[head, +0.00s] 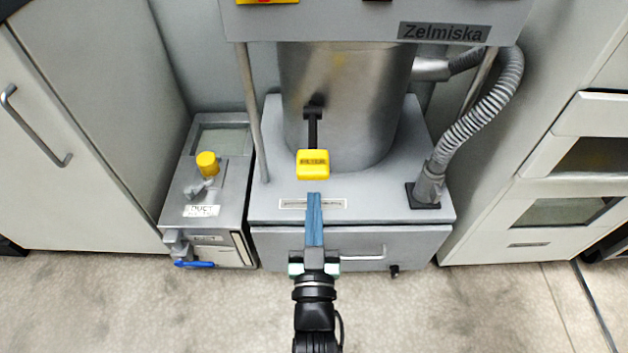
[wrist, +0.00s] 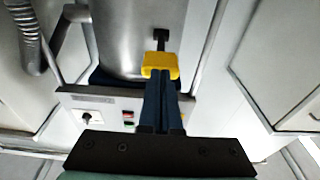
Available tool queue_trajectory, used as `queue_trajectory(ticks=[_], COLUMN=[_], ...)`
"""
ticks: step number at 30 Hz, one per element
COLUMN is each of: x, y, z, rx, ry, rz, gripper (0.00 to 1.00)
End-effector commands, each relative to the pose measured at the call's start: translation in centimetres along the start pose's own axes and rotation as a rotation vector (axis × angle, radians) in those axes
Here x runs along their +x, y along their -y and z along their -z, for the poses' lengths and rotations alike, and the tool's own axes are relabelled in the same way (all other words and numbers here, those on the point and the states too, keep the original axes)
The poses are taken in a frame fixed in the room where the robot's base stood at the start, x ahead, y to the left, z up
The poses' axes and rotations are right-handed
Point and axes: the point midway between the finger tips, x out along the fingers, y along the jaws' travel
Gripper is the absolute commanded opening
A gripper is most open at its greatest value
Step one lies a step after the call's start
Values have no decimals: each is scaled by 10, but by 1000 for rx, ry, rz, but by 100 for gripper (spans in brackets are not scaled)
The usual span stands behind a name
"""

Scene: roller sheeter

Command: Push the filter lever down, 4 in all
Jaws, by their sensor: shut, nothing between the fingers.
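The filter lever is a yellow block (head: 312,164) on a black arm that comes out of the front of the steel cylinder (head: 345,95). In the head view my gripper (head: 314,196) is shut and empty, its blue fingers pointing at the lever, with the tips just below the yellow block in the picture. In the wrist view the yellow lever (wrist: 160,65) lies right at the tips of my shut fingers (wrist: 161,76), which overlap its edge. I cannot tell whether they touch it.
The grey machine base (head: 400,215) has a drawer with a handle below. A ribbed hose (head: 480,115) runs down on the right. On the left stands a small grey unit (head: 205,180) with a yellow knob and a blue lever. Cabinets flank both sides. The floor in front is clear.

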Motion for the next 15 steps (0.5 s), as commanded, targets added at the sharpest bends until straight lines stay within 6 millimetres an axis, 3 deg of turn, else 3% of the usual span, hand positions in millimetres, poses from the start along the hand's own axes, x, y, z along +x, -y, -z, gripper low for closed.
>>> queue_trajectory(ticks=[6, 15], x=[-36, -52], y=[0, 0], z=[5, 5], rx=[0, 1], ry=[-3, -7], rz=[-1, 0], gripper=[0, 0])
